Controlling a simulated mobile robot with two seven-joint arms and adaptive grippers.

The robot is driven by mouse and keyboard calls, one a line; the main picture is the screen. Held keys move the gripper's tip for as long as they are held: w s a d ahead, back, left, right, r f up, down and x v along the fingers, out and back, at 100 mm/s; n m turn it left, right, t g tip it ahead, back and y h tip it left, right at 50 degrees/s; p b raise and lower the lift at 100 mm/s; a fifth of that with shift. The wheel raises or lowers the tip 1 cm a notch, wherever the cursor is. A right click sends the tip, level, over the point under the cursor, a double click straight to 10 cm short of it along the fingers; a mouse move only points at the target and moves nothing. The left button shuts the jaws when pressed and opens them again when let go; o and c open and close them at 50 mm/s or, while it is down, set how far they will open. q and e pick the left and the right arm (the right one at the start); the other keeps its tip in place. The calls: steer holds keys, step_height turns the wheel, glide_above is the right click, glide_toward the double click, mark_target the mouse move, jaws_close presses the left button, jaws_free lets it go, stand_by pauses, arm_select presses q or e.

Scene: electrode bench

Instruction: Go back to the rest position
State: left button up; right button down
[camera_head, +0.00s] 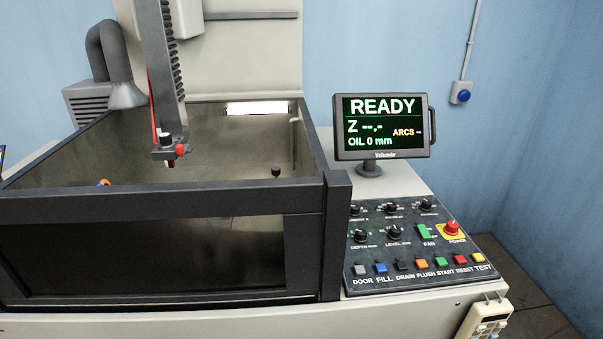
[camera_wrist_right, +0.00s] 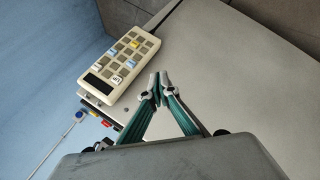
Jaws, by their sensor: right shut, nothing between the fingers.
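My right gripper (camera_wrist_right: 156,90) shows in the right wrist view, its green fingers coming together at the tips with nothing held. It is over the pale machine front, beside a cream handheld pendant (camera_wrist_right: 120,66) with rows of keys. In the head view neither gripper can be made out. The same pendant (camera_head: 486,318) hangs at the lower right edge of the machine there. The machine's tank (camera_head: 150,197) has a dark frame, and the electrode head (camera_head: 168,150) hangs above it.
The control panel (camera_head: 400,265) with knobs and coloured buttons lies right of the tank. A monitor (camera_head: 381,127) behind it reads READY, OIL 0 mm. A blue wall socket (camera_head: 462,93) is at upper right. Floor (camera_head: 535,305) shows at lower right.

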steer(key=a+f+m+t+y, duration=0.2)
steer(key=a+f+y, duration=0.4)
steer(key=a+f, duration=0.8)
steer(key=shift+f+m+t, duration=0.3)
steer(key=shift+f+t, duration=0.1)
steer(key=shift+f, duration=0.05)
steer(key=shift+d, duration=0.1)
stand_by(1.5)
